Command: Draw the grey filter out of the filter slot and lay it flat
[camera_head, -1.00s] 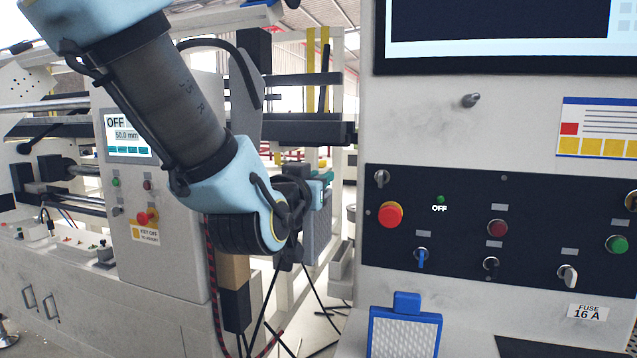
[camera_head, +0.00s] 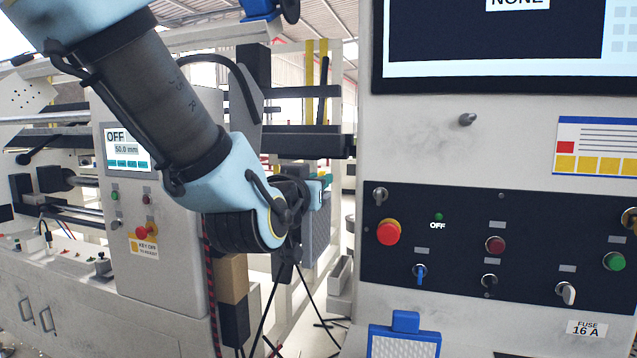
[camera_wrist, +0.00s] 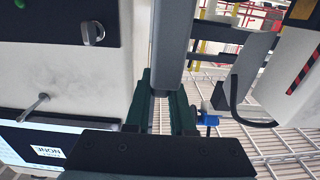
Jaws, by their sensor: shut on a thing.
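My gripper (camera_head: 321,183) is at the middle of the head view, left of the right-hand cabinet, with its teal fingers partly hidden behind my wrist. In the wrist view its dark green fingers (camera_wrist: 172,100) are shut on the grey filter (camera_wrist: 176,45). The filter shows there edge-on as a long grey slab. In the head view the filter (camera_head: 317,220) shows as a grey panel hanging below the fingers, partly covered by my wrist. I cannot make out the filter slot, nor tell whether the filter still touches it.
A blue-framed white filter (camera_head: 405,345) stands at the bottom of the head view. The right cabinet has a dark control panel (camera_head: 470,255) with knobs and buttons; a peg (camera_head: 467,119) sticks out above it. Cables hang below my wrist. Another machine (camera_head: 150,250) stands at left.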

